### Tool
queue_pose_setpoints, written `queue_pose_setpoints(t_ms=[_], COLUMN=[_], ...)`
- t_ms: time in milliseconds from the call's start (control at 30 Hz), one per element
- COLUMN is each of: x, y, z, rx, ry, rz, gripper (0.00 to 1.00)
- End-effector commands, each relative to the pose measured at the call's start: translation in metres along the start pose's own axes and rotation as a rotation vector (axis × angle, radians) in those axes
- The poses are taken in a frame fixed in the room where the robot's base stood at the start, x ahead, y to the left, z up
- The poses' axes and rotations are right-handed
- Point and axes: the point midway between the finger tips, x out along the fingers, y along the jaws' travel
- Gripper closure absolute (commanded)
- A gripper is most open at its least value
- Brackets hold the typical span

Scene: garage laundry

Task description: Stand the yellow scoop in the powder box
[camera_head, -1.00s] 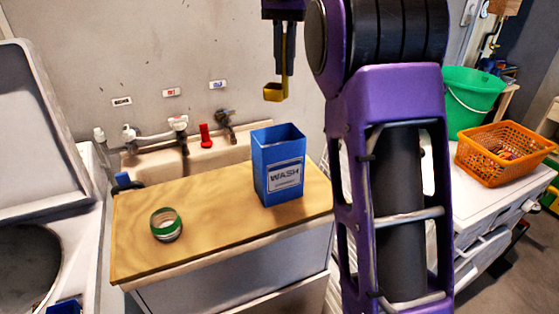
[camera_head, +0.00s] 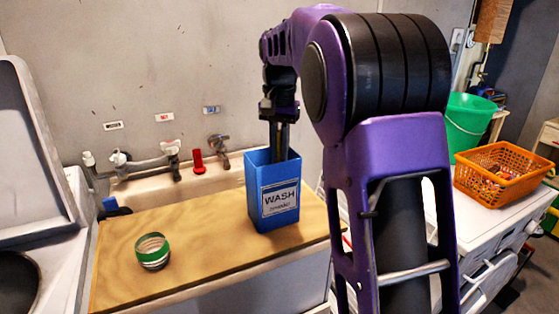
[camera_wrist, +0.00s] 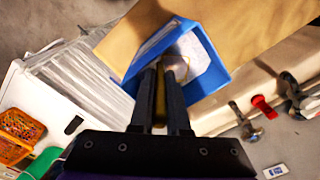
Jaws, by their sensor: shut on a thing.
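The blue powder box (camera_head: 262,211), labelled WASH, stands upright and open-topped on the wooden board. My gripper (camera_head: 279,155) points straight down with its fingers reaching into the box's opening. In the wrist view my gripper (camera_wrist: 160,75) is shut on the yellow scoop (camera_wrist: 160,95), whose handle shows as a strip between the fingers. White powder (camera_wrist: 195,58) shows inside the box (camera_wrist: 222,70). The scoop's bowl is mostly hidden; I cannot tell whether it touches the powder.
Taps and a red valve (camera_head: 198,162) stand behind. An orange basket (camera_head: 500,172) and green bucket (camera_head: 468,120) are at the right.

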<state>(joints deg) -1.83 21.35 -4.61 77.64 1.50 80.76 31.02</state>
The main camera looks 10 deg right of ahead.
Motion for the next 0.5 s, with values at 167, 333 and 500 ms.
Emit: queue_pose_setpoints(t_ms=[167,333,500], x=[0.012,0.012,0.0146], y=[-0.0002,-0.0001,-0.0001], z=[0.0002,0.0002,0.0], rx=[0.0,0.0,0.0], ry=[0.001,0.001,0.001], rz=[-0.001,0.0,-0.001], gripper=[1.0,1.0,0.77])
